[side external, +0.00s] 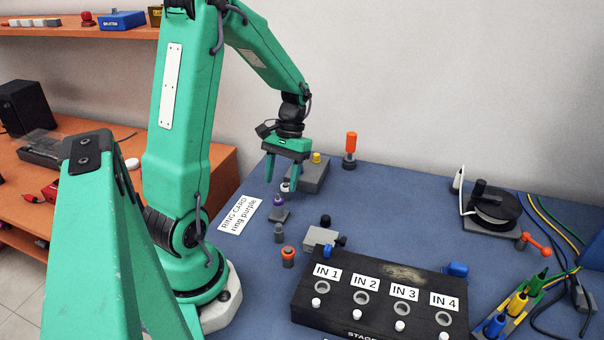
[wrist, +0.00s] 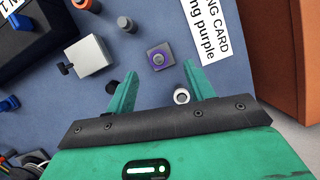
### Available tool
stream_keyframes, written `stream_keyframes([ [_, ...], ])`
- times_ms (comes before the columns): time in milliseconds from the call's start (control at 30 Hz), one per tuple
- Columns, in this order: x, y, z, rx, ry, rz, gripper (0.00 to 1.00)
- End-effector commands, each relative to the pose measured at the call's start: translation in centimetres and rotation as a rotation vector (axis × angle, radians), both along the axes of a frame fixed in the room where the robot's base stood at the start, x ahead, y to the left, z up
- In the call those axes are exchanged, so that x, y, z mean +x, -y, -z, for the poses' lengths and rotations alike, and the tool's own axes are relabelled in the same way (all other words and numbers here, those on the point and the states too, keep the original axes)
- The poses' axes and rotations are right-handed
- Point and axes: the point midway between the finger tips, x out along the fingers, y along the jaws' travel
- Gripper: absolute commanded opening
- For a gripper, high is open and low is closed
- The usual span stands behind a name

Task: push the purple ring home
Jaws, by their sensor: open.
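The purple ring (wrist: 158,58) sits around a dark plug on a small grey block in the wrist view, just beyond my fingertips. In the side view the purple ring (side external: 278,200) shows near the top of an upright dark piece above a grey base (side external: 280,215). My gripper (side external: 284,184) is above the blue table, pointing down, behind the ring in the side view. I cannot tell how far the ring is seated.
A white-ringed piece (wrist: 181,96) stands close to my right finger in the wrist view. A grey box (side external: 320,238), an orange-topped piece (side external: 288,257) and a black panel (side external: 378,305) marked IN 1 to IN 4 stand nearby.

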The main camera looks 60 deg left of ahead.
Motion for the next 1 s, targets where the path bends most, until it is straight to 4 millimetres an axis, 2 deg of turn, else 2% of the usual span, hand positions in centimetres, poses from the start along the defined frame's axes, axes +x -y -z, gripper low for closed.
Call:
stream_keyframes([
  [100, 0.5, -0.3, -1.6, 0.002, 0.002, 0.0, 0.53],
  [333, 1.1, -0.7, -3.6, 0.001, 0.001, 0.0, 0.53],
  [800, 1.2, -0.7, -4.0, 0.0, 0.0, 0.001, 0.53],
  [1000, 1.4, 0.0, -4.7, 0.017, 0.028, 0.024, 0.53],
])
